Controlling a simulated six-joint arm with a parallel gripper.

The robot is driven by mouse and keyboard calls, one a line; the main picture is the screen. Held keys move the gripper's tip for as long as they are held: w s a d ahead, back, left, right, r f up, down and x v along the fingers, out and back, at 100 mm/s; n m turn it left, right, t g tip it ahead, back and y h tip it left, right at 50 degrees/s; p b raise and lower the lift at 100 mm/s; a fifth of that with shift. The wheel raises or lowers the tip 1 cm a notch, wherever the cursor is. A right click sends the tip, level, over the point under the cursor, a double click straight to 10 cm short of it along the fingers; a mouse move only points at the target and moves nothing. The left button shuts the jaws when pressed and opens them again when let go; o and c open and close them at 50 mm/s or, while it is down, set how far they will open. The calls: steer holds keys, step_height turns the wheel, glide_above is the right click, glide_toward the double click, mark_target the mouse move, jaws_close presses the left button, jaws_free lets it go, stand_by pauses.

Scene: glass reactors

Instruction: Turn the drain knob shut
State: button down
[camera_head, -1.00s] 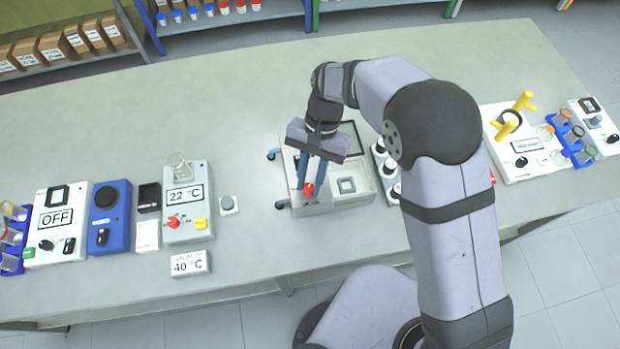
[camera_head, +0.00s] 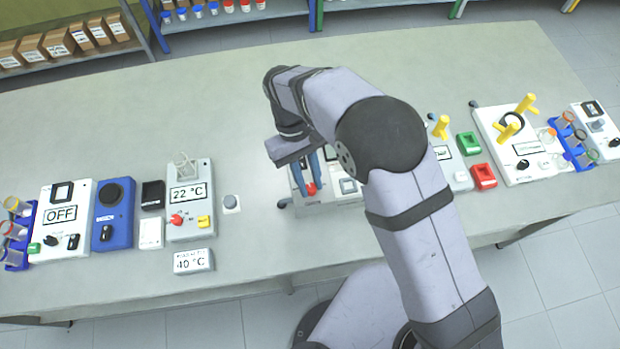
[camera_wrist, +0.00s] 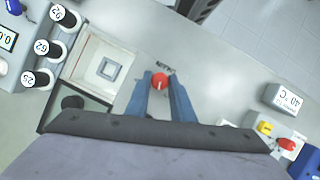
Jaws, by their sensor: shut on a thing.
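A red knob (camera_head: 311,188) sits on the front part of a white device (camera_head: 335,208) near the front edge of the bench. In the wrist view the knob (camera_wrist: 159,81) shows as a round red top between the blue fingertips. My gripper (camera_head: 309,187) is shut on the red knob, one finger on each side of it. In the wrist view my gripper (camera_wrist: 161,79) points at the device's pale top surface. Printed letters beside the knob are partly visible but too small to read. The knob's turn angle cannot be told.
Black-capped pieces with number labels (camera_wrist: 48,48) stand further left in the wrist view. A 22 °C unit with a beaker (camera_head: 190,205) stands left of my gripper. The bench between is mostly clear.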

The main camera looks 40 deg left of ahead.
steer(key=n+t, duration=0.1)
steer(key=n, duration=0.1)
steer(key=n+t, duration=0.1)
steer(key=n, duration=0.2)
steer(key=shift+s+a+r, duration=0.1)
steer(key=shift+s, duration=0.05)
stand_by(0.3)
steer(key=c, duration=1.6)
jaws_free()
steer(key=shift+o, duration=0.2)
steer(key=shift+a+r+b, duration=0.3)
steer(key=shift+r+b, duration=0.1)
steer(key=shift+r, duration=0.15)
steer(key=b+v, duration=0.1)
steer(key=v, duration=0.5)
steer(key=shift+b, duration=0.4)
